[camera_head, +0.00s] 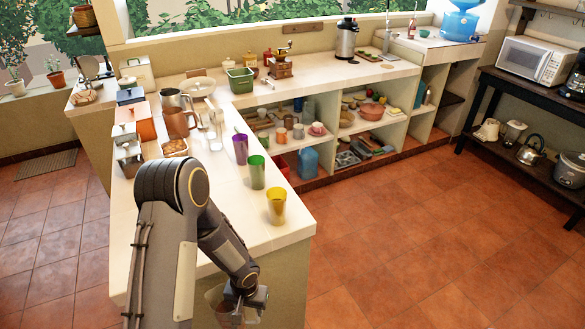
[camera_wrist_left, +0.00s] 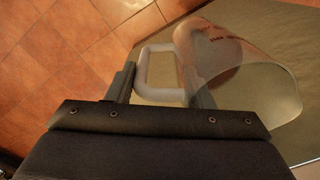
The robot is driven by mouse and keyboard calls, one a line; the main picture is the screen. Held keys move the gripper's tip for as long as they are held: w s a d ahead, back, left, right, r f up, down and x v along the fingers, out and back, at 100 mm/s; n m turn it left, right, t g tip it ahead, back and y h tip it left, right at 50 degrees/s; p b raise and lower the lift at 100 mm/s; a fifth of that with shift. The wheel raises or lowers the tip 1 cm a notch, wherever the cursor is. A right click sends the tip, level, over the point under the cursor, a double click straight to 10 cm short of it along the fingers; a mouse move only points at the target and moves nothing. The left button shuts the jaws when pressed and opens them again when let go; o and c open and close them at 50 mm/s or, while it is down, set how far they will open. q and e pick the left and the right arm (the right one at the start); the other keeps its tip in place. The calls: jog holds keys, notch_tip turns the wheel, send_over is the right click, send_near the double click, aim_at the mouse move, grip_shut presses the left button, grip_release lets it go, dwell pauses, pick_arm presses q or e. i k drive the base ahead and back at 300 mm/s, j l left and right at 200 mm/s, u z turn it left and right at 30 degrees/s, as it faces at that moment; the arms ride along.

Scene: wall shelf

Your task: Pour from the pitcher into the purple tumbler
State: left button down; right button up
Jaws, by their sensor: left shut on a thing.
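The purple tumbler (camera_head: 240,149) stands upright on the pale counter, behind a green tumbler (camera_head: 257,172) and a yellow tumbler (camera_head: 276,205) in a row. My left gripper (camera_head: 246,298) is low in front of the counter's near end, below the countertop and well apart from the purple tumbler. It is shut on the handle of a clear pitcher (camera_wrist_left: 245,75). In the left wrist view the white handle sits between the fingers (camera_wrist_left: 160,80). In the head view the pitcher (camera_head: 217,304) is partly hidden by the arm. My right gripper is not in view.
Further back on the counter (camera_head: 290,232) are a brown jug (camera_head: 180,122), a steel pitcher (camera_head: 172,98), clear glassware (camera_head: 214,122) and several lidded containers. Shelves with dishes (camera_head: 370,112) lie behind. The tiled floor (camera_head: 420,240) to the right is clear.

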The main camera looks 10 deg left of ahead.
aim_at(241, 150)
jog(key=i+l+z, duration=0.25)
jog(key=z, duration=0.2)
jog(key=i+l+z, duration=0.25)
jog(key=z, duration=0.15)
jog(key=i+l+z, duration=0.1)
jog(key=i+z, duration=0.35)
jog(key=i+l+u, duration=0.2)
jog(key=i, duration=0.3)
jog(key=i+l+u, duration=0.25)
jog(key=i, duration=0.3)
jog(key=i+j+u, duration=0.1)
jog(key=u, duration=0.3)
jog(key=i+u, duration=0.55)
jog(key=u, duration=0.2)
jog(key=i+l+u, duration=0.1)
jog(key=u, duration=0.3)
jog(key=i+u, duration=0.25)
jog(key=u, duration=0.15)
jog(key=i+l+u, duration=0.1)
jog(key=i+u, duration=0.15)
jog(key=u, duration=0.15)
jog(key=i+l+u, duration=0.15)
jog(key=u, duration=0.25)
jog(key=i+l+u, duration=0.7)
jog(key=l+u, duration=0.15)
jog(key=i+l+u, duration=0.25)
jog(key=l, duration=0.15)
jog(key=l+u, duration=0.5)
jog(key=l, duration=0.2)
